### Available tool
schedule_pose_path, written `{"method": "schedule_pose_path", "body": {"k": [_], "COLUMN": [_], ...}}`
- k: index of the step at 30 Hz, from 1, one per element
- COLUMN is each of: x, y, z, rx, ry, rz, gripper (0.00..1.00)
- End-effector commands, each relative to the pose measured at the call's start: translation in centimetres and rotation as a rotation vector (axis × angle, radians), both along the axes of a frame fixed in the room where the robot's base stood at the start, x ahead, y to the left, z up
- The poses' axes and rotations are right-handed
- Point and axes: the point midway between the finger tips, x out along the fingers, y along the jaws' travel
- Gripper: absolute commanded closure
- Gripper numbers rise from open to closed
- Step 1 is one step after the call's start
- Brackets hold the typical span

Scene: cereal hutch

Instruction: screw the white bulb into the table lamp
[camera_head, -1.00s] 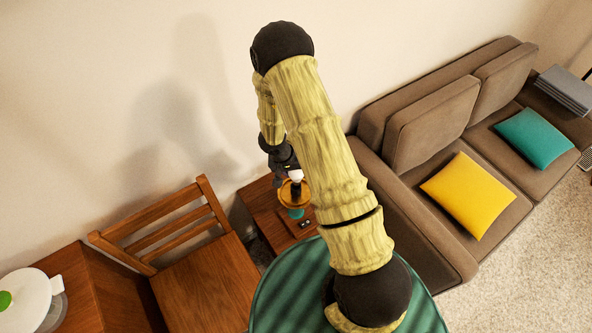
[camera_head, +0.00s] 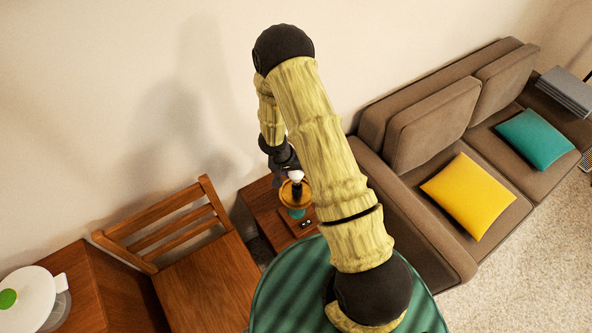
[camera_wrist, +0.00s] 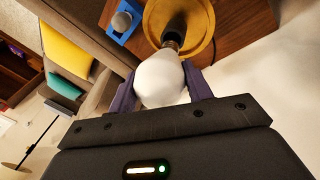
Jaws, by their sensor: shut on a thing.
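My gripper (camera_wrist: 161,88) is shut on the white bulb (camera_wrist: 159,76), with a finger on each side of the glass. The bulb's metal base points at the dark socket of the table lamp (camera_wrist: 203,38), which has an amber disc around its stem. The base is at or very near the socket; I cannot tell whether it is in the thread. My gripper (camera_head: 285,166) is small and partly hidden there.
The small wooden side table (camera_head: 262,206) stands between a wooden chair (camera_head: 195,275) and a brown sofa (camera_head: 410,215). A small dark item (camera_head: 305,223) lies by the lamp. A blue item with a grey knob (camera_wrist: 123,21) is beside the lamp. The wall is close behind.

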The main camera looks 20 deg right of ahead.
Motion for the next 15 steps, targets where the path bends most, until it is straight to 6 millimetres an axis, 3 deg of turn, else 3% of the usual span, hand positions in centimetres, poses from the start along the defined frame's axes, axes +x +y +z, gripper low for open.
{"method": "schedule_pose_path", "body": {"k": [15], "x": [-0.22], "y": [-0.21], "z": [-0.31], "rx": [0.0], "ry": [0.001], "rz": [-0.003], "gripper": [0.72]}}
